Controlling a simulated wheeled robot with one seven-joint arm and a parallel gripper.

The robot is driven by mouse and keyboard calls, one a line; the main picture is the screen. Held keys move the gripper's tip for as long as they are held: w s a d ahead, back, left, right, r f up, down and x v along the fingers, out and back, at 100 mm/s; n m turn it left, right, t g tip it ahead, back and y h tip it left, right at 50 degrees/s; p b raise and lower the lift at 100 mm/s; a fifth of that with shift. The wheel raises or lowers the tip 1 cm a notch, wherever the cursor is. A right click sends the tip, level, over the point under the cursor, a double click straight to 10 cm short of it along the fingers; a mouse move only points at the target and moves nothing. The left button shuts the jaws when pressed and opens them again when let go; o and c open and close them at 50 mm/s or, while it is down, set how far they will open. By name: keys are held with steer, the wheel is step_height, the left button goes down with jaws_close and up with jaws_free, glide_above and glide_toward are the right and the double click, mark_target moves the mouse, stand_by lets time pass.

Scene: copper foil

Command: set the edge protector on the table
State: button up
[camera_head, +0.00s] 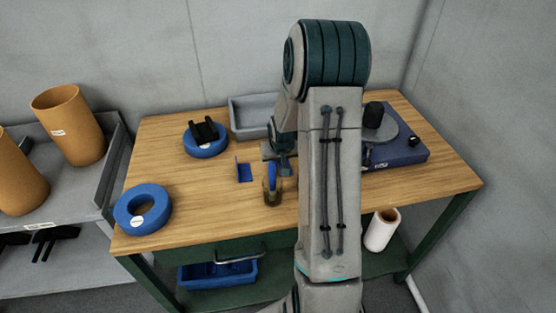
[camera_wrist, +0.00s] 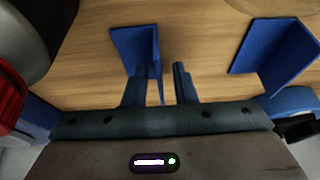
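A blue L-shaped edge protector (camera_wrist: 135,45) is at my gripper (camera_wrist: 160,78) in the wrist view. One of its walls, seen nearly edge-on, lies between the two fingers, with a visible gap to the right finger. The fingers stand apart. In the head view this protector (camera_head: 285,165) is partly hidden below my gripper, low over the table (camera_head: 205,205); I cannot tell whether it touches the wood. A second blue edge protector (camera_head: 244,172) stands on the table to the left, and also shows at the right of the wrist view (camera_wrist: 278,55).
Another blue ring (camera_head: 142,215) sits front left.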

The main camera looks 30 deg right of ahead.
steer(key=shift+r, duration=0.5)
steer(key=v, duration=1.1)
steer(key=s+a+r+n, duration=0.1)
steer(key=s+a+r, duration=0.1)
steer(key=s+a, duration=0.3)
steer(key=s+a+r+n, duration=0.1)
steer(key=s+a+r, duration=0.2)
steer(key=s+a, duration=0.3)
steer(key=s+a+r+n+g+y, duration=0.1)
steer(key=s+a+r, duration=0.2)
steer(key=s, duration=0.7)
steer(key=shift+s+a+r, duration=0.2)
steer(key=shift+s+a, duration=0.15)
steer(key=shift+a, duration=0.9)
